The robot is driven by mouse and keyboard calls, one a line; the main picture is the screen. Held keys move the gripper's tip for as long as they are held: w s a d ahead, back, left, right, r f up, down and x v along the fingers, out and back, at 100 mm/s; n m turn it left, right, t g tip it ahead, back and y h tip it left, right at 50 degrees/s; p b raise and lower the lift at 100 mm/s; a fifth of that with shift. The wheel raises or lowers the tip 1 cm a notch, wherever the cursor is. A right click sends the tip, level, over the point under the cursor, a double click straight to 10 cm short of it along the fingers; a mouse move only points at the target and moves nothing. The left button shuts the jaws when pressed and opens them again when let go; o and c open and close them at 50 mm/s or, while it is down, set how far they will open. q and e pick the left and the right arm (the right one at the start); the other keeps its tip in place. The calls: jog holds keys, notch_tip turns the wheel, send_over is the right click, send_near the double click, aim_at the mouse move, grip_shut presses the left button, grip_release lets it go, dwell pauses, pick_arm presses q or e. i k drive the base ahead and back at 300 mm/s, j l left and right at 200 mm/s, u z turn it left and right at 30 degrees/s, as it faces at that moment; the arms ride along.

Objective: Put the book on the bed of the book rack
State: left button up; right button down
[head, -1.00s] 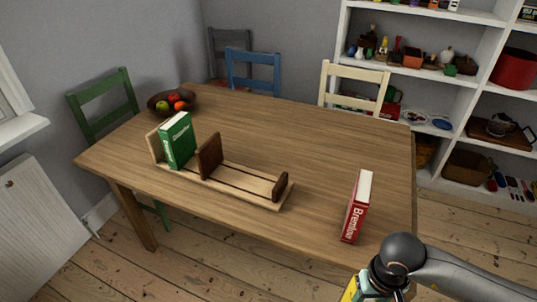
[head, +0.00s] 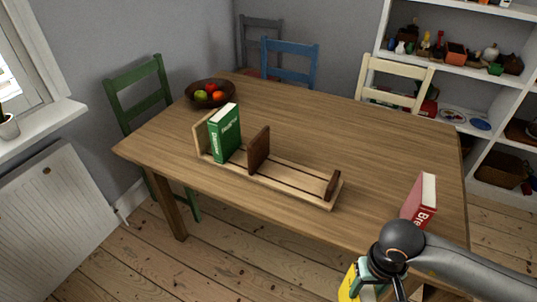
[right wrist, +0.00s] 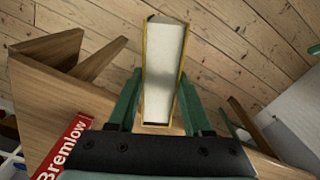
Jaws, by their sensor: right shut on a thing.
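A yellow-covered book (head: 347,284) is at the bottom of the head view. My right gripper (head: 362,284) is shut on it, in front of the table's near edge. In the right wrist view, the green fingers (right wrist: 158,90) clasp the yellow book (right wrist: 163,75) from both sides, its pale pages facing the camera. The wooden book rack (head: 290,184) lies on the table, with a dark fixed divider (head: 259,150) and a lower dark end (head: 333,186). Its bed between these is empty. My left gripper is out of view.
A green book (head: 225,133) stands in the rack's left section. A red book (head: 420,200) stands on the table (head: 370,150) at the right, partly behind my arm. A fruit bowl (head: 209,95) is at the back left. Chairs surround the table.

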aim_at(242, 158)
jog(key=i+j+u, duration=0.1)
jog(key=j, duration=0.35)
jog(key=i+j, duration=0.1)
jog(key=j, duration=0.35)
jog(key=i+j+u, duration=0.15)
jog(key=j, duration=0.3)
